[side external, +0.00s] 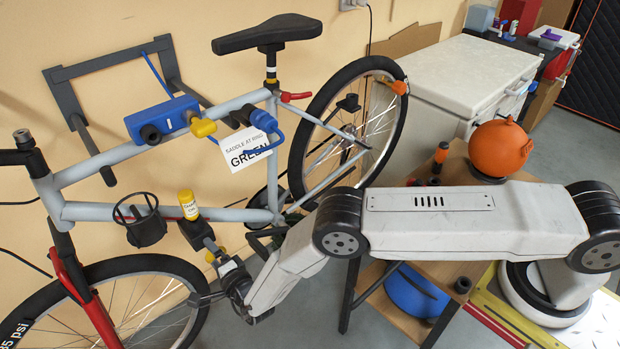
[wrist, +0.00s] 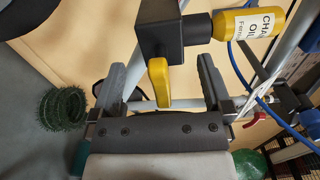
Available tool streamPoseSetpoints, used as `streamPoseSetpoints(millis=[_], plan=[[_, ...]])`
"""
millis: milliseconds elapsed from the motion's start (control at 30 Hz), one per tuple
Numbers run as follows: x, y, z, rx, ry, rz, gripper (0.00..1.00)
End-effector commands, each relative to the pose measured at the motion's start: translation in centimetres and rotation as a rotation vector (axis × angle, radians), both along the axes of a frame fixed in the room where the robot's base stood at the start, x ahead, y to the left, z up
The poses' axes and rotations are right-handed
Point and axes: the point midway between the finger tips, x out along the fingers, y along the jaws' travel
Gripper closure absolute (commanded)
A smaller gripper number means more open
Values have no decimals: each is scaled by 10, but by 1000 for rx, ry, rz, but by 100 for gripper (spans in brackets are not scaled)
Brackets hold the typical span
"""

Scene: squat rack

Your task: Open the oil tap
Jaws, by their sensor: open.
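The oil tap is a black block (wrist: 172,35) with a yellow lever (wrist: 159,84), and a yellow oil bottle (wrist: 250,28) with a white label is fixed to it. In the side view the bottle (side external: 188,204) stands on the black tap body (side external: 194,232) under the bike's grey frame. The yellow lever shows small below it (side external: 210,257). My gripper (wrist: 163,80) is open. Its dark fingers stand on either side of the lever, with visible gaps on both sides. In the side view my gripper (side external: 207,272) is just below the tap, with its contact area partly hidden.
The bike frame (side external: 100,163) hangs at the wall. A blue box (side external: 161,120) with another yellow handle (side external: 203,127) sits on it. A white tag (side external: 245,148) hangs nearby. A blue hose (wrist: 240,75) runs right of my fingers. A dark green coil (wrist: 63,108) lies at the left.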

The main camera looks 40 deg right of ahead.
Motion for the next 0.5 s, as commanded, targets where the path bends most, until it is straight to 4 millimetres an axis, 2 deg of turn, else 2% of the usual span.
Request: streamPoseSetpoints(millis=[500], plan=[[-37, 1, 1, 0, 0, 2, 0]])
